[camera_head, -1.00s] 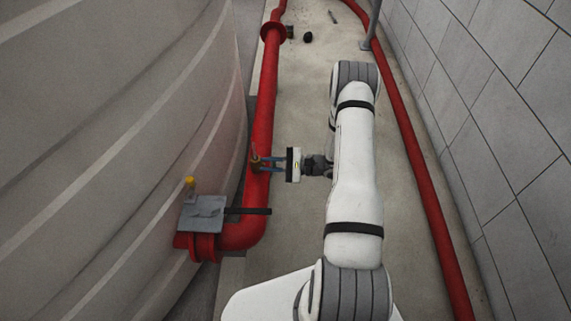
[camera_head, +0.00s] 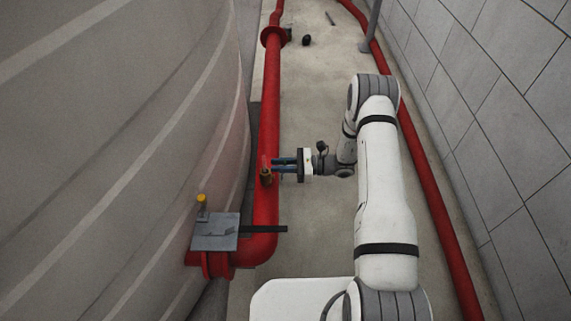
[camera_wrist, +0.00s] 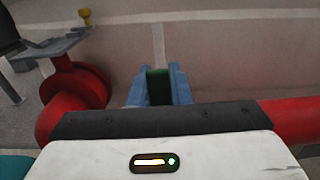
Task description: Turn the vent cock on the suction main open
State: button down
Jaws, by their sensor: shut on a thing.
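The suction main (camera_head: 268,125) is the red pipe running along the tank at left of centre in the head view. The vent cock (camera_head: 266,178) is a small brass fitting on it, just above the pipe's lower bend. My gripper (camera_head: 277,166) reaches in from the right, its blue fingers at the cock. The fingers also show in the wrist view (camera_wrist: 158,88), close together with a dark green strip between them. The gripper is shut on the cock's handle, which is mostly hidden by the fingers. The handle's exact angle cannot be told.
A grey plate (camera_head: 214,232) with a yellow-topped post and dark bar stands by the lower bend. The tank wall (camera_head: 120,150) is close at left. Another red pipe (camera_head: 430,200) runs along the right wall. Bare floor (camera_head: 315,100) lies between the pipes.

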jog(key=shift+w+a, duration=0.15)
jog(key=shift+a, duration=0.05)
jog(key=c, duration=1.6)
grip_release()
jog(key=d+p, duration=0.1)
jog(key=d, duration=0.7)
jog(key=shift+r, duration=0.1)
